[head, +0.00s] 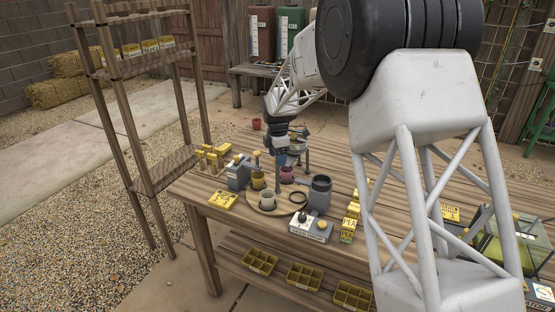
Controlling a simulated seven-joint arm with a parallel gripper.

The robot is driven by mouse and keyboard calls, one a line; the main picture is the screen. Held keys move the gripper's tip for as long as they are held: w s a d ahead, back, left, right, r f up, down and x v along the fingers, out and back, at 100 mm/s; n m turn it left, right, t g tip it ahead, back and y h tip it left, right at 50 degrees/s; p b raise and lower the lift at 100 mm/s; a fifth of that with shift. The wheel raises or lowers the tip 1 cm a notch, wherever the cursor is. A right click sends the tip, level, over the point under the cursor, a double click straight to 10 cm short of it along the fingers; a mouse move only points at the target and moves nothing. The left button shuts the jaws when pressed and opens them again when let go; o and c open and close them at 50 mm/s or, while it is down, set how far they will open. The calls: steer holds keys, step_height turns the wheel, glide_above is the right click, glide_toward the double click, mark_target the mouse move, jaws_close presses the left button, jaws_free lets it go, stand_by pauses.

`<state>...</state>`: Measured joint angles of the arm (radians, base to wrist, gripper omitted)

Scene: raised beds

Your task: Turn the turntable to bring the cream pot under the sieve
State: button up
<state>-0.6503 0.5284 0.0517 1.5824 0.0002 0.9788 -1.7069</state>
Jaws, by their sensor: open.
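The turntable (285,207) is a round tan disc on the wooden bench. The cream pot (267,200) stands near its front left edge. A yellow pot (258,180) is behind it to the left, and a maroon pot (287,174) is at the back right. A grey bowl-like part (297,147) on a stand behind the maroon pot may be the sieve; my arm partly hides it. My gripper (278,188) points down over the turntable, among the pots. It is open, with nothing seen between its fingers. Whether it touches the turntable is too small to tell.
A grey box (238,174) and yellow blocks (208,158) stand to the left. A yellow packet (222,200) lies near the front left edge.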

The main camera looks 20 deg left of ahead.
steer(key=shift+f, duration=0.7)
steer(key=c, duration=0.9)
steer(key=shift+c, duration=0.2)
